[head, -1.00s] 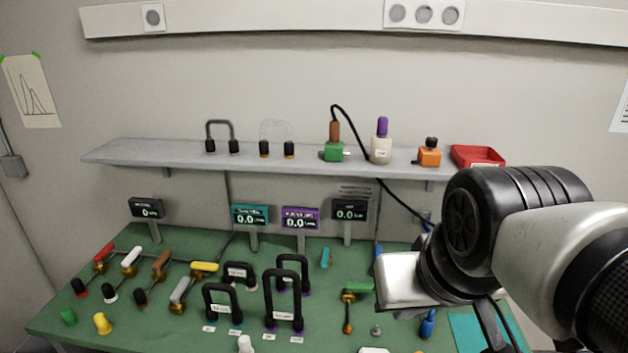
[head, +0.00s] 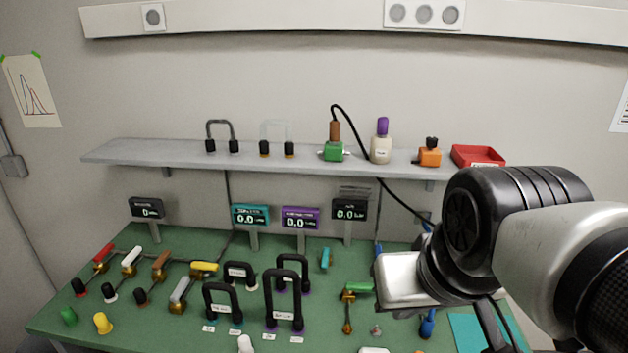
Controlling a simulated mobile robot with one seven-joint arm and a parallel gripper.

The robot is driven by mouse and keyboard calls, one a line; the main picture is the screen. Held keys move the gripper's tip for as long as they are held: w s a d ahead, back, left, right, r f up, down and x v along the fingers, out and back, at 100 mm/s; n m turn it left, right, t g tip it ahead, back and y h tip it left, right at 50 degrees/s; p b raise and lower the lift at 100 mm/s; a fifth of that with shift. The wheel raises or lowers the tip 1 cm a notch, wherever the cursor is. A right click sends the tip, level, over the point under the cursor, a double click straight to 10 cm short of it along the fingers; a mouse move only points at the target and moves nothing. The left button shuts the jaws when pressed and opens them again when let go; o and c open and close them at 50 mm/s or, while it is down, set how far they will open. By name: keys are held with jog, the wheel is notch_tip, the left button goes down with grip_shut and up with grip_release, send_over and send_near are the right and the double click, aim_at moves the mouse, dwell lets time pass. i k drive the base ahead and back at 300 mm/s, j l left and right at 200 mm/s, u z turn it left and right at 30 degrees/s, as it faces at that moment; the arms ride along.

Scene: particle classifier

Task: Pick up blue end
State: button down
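A blue piece (head: 428,322) stands on the green bench top at the lower right, just below my arm. Another narrow blue piece (head: 378,250) shows further back, partly covered by the silver block of my arm. I cannot tell which of these the task calls the blue end. My arm enters from the right and reaches over the right part of the bench. The fingers of my gripper cannot be made out, so I cannot see whether they are open or shut or hold anything.
The green bench (head: 190,335) carries several coloured-handled parts at left and black U-shaped pieces (head: 283,300) in the middle. A teal mat (head: 470,328) lies at right. A grey shelf (head: 110,152) above holds bottles and a red tray (head: 476,155). Small displays (head: 300,219) stand along the back.

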aim_at(427, 328)
jog(key=l+z, duration=0.15)
jog(key=l, duration=0.15)
jog(key=i+l+z, duration=0.15)
jog(key=l, duration=0.15)
jog(key=k+j+z, duration=0.5)
jog(key=j, duration=0.2)
jog(key=k+j+z, duration=0.15)
jog(key=z, duration=0.15)
jog(key=k+j+z, duration=0.15)
jog(key=z, duration=0.2)
jog(key=k, duration=0.05)
